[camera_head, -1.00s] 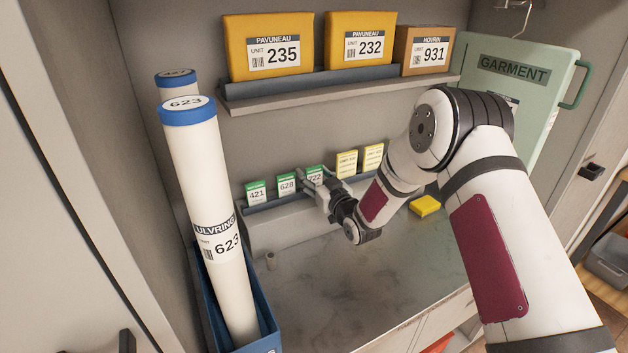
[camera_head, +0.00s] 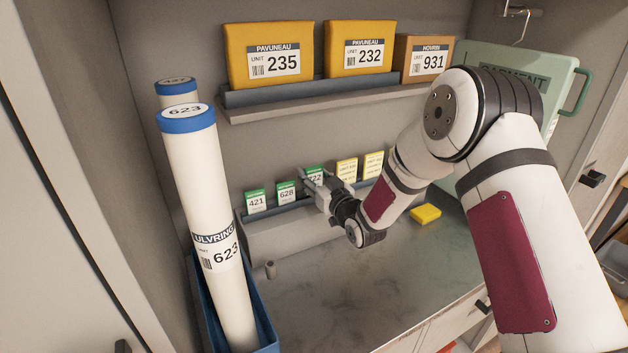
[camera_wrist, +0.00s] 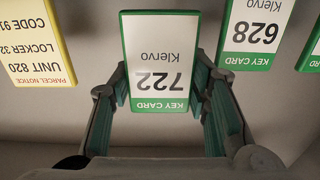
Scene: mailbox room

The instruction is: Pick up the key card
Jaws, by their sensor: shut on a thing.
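The key card 722 (camera_wrist: 158,65) is white with green bands, and shows upside down between my gripper's fingers in the wrist view. In the head view the same card (camera_head: 314,176) is partly hidden behind my gripper (camera_head: 318,187). My gripper (camera_wrist: 160,95) is shut on this card, with one finger at each side edge. The card stands close to the ledge (camera_head: 280,218); I cannot tell whether it is clear of it.
Key cards 421 (camera_head: 255,201) and 628 (camera_head: 286,191) stand to the left. Yellow parcel notices (camera_head: 347,170) stand to the right. A yellow block (camera_head: 426,214) lies on the counter (camera_head: 350,275). Tall white tubes (camera_head: 210,220) stand at left; a parcel shelf (camera_head: 310,92) hangs above.

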